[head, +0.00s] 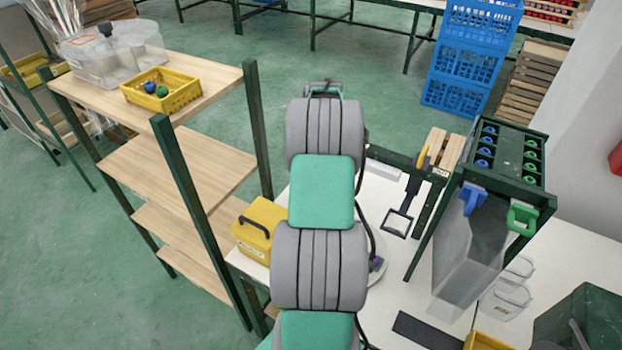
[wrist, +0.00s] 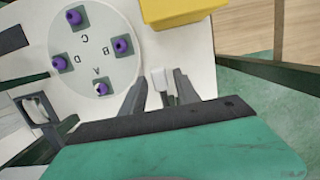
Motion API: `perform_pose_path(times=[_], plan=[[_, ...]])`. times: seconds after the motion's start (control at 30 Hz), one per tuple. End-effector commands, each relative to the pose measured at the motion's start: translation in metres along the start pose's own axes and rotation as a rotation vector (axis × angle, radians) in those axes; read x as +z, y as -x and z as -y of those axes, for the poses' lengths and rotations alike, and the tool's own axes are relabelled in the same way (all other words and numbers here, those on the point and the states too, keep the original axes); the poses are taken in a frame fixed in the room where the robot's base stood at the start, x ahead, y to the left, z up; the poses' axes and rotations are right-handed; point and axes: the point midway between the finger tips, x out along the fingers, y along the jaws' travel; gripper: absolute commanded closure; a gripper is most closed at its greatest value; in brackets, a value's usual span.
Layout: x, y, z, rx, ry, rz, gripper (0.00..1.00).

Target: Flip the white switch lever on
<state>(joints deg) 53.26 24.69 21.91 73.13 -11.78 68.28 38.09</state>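A small white piece that looks like the switch lever (wrist: 160,78) stands between the fingers of my gripper (wrist: 160,96) in the wrist view. The fingers are spread, one on each side of it. I cannot tell whether either finger touches it or which way the lever is set. In the head view my arm covers the middle of the white table (head: 378,190), and the lever and my fingertips cannot be seen there.
A round white plate (wrist: 72,28) with purple knobs and letters lies beside the lever. A yellow box (wrist: 180,10) is close beyond the fingers and shows in the head view (head: 262,225). A dark frame (wrist: 38,108) is at left. A green rack (head: 508,160) stands right.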

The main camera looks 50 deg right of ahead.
Motion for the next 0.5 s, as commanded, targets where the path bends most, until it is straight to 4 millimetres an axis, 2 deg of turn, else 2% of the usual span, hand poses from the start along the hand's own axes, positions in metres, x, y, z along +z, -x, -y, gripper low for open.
perform_pose_path(times=[0.33,0.5], plan=[[-0.001,0.004,0.000,-0.001,0.000,-0.001,0.58],[-0.002,0.033,0.000,-0.003,0.000,-0.004,0.58]])
